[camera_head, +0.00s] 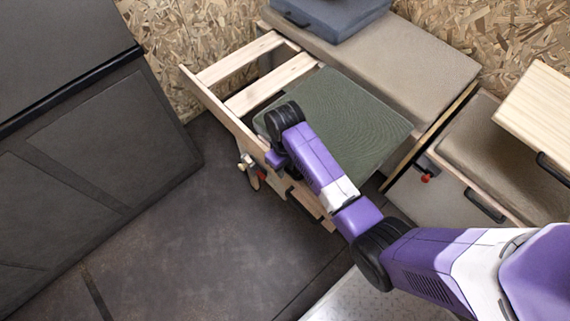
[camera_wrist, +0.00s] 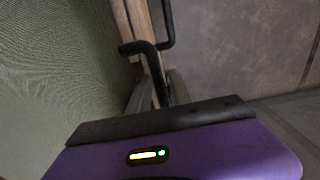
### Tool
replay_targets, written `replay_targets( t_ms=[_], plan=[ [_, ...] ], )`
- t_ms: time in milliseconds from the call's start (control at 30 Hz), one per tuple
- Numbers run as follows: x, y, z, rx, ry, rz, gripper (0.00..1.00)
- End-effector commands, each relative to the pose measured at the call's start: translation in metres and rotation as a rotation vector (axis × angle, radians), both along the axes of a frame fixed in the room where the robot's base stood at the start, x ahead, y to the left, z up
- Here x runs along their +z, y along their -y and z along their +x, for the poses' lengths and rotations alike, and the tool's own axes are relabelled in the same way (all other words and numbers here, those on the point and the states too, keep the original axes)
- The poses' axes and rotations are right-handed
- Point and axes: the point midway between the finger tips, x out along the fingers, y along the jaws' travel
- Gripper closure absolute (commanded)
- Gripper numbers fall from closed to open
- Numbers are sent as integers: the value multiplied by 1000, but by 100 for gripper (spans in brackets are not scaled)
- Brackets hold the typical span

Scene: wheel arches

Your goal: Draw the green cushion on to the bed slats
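The green cushion (camera_head: 345,115) lies flat beside the bare bed slats (camera_head: 268,86), with one end by the front rail and the other by the bench. It also fills the left of the wrist view (camera_wrist: 50,70). A pale wooden front rail (camera_head: 215,108) edges the slats. My gripper (camera_wrist: 160,92) is low at the front rail, with its fingers on both sides of a black bar handle (camera_wrist: 158,65). They appear closed on the handle, not on the cushion. In the head view my arm hides the fingers and part of the cushion's near edge.
A beige bench top (camera_head: 405,62) with a blue-grey case (camera_head: 325,15) stands behind. A cabinet with a black handle (camera_head: 485,206) and a red knob (camera_head: 425,178) is at right. Dark panels (camera_head: 90,140) slope at left. The dark floor (camera_head: 200,240) in front is clear.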

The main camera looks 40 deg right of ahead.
Motion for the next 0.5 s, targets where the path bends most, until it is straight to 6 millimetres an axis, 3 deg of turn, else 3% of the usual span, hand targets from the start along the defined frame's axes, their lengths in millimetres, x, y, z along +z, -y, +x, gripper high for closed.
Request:
replay_targets(
  t_ms=[267,400,500],
  plan=[
    [-1,0,0,0,0,0,75],
    [-1,0,0,0,0,0,100],
    [0,0,0,0,0,0,100]
  ],
)
